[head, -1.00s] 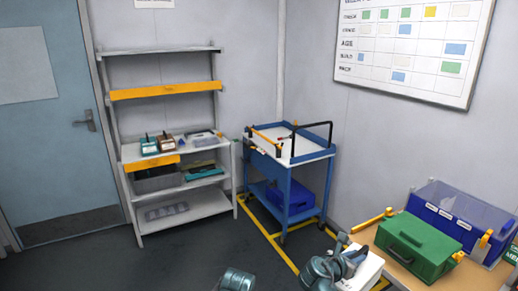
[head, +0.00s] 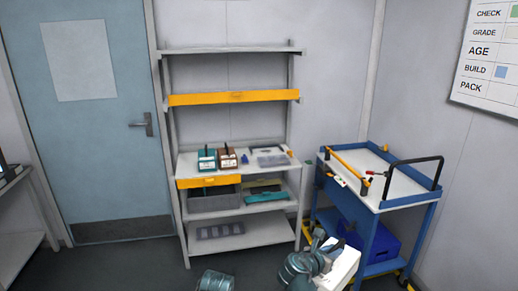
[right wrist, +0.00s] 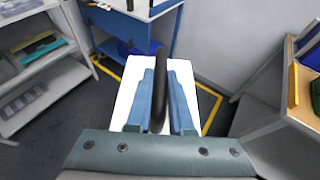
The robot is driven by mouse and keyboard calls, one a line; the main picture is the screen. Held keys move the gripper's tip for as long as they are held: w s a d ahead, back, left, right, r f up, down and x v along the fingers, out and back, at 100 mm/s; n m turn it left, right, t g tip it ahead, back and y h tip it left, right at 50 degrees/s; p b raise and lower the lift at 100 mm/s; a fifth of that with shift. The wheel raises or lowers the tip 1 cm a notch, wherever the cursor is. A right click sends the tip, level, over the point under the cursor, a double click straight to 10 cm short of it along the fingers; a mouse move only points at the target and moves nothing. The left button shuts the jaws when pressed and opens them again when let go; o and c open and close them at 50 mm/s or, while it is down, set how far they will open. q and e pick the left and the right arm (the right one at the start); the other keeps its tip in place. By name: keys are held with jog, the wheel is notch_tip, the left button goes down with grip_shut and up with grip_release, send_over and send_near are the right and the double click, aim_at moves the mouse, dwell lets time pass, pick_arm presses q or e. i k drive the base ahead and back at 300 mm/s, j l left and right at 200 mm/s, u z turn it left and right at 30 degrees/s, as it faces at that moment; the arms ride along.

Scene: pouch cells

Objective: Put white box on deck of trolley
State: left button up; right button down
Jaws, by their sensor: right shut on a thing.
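The white box (head: 341,267) is at the bottom of the head view, held by my right gripper (head: 318,247). In the right wrist view the white box (right wrist: 126,98) lies under the two blue fingers, which are shut on its dark handle (right wrist: 158,88). The blue trolley (head: 368,221) stands beyond the box to the right. Its white top deck (head: 375,165) has a yellow bar along one side and a black handle at the right end. At the bottom of the head view, part of my left arm shows, but its gripper fingers do not.
A grey shelf rack (head: 238,154) stands left of the trolley with several small items on it. A blue bin (head: 375,240) sits on the trolley's lower deck. Small tools lie at the trolley deck's near edge. A bench (right wrist: 285,115) is at the right in the wrist view.

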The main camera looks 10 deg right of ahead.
aim_at(380, 181)
jog(key=i+j+z, duration=0.15)
jog(key=i, duration=1.25)
jog(key=i+l+z, duration=0.1)
jog(key=i+z, duration=0.15)
jog(key=i, duration=0.4)
jog(key=i+z, duration=0.25)
jog(key=i, duration=0.4)
jog(key=i+j+z, duration=0.25)
jog(key=i, duration=0.4)
jog(key=z, duration=0.25)
